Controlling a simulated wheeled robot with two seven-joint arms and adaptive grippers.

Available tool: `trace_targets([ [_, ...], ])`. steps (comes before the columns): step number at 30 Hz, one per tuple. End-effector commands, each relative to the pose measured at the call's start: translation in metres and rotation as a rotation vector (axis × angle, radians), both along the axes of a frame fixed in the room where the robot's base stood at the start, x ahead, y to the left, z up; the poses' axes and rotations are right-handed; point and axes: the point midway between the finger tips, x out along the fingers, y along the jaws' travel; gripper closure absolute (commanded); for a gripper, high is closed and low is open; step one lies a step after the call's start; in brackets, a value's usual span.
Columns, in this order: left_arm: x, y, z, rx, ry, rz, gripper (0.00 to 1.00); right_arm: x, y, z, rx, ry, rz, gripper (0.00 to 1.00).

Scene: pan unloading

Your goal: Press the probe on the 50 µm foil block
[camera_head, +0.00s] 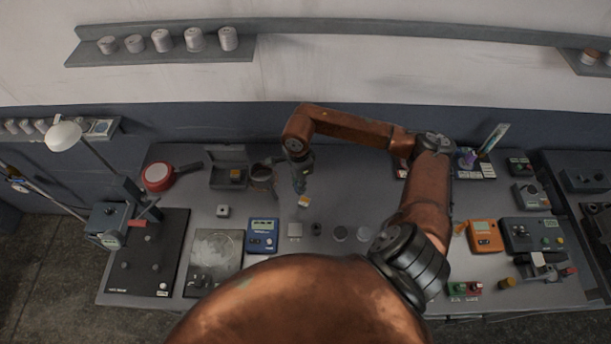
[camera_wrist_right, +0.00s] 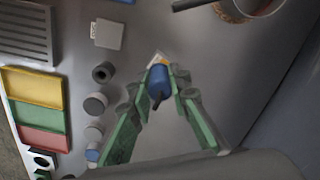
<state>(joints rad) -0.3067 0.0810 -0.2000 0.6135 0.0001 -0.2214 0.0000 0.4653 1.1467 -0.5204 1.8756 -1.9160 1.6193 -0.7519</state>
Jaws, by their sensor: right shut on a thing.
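My right gripper (camera_head: 300,184) is over the middle of the bench, pointing down. In the wrist view its green fingers (camera_wrist_right: 160,82) are closed around a blue probe (camera_wrist_right: 157,88). A small white and yellow block (camera_head: 304,201) lies just below the fingertips; it shows partly behind the probe in the wrist view (camera_wrist_right: 156,58). I cannot tell whether the probe touches it, and no thickness marking is readable. A blue gauge (camera_head: 263,236) with a screen lies on the bench, left of and nearer than the block. My left gripper is not in view.
A pale square plate (camera_head: 295,231), a dark ring (camera_head: 316,229) and grey discs (camera_head: 340,233) lie in a row nearby. An orange meter (camera_head: 485,236) is at the right.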

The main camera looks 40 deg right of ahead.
Motion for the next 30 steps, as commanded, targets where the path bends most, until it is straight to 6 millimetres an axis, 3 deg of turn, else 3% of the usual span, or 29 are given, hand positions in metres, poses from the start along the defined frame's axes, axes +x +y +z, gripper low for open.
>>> trace_targets([
  [2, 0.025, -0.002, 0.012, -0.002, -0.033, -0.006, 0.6, -0.003, -0.011, 0.004, -0.005, 0.003, -0.106, 1.0],
  [5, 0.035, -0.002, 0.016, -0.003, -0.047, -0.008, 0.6, -0.004, -0.018, 0.002, -0.01, 0.004, -0.194, 1.0],
  [19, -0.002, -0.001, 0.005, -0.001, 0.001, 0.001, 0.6, -0.005, -0.022, -0.018, -0.011, 0.004, -0.245, 1.0],
  [30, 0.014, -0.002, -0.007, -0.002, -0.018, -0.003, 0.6, -0.005, -0.022, -0.048, -0.011, 0.004, -0.245, 1.0],
])
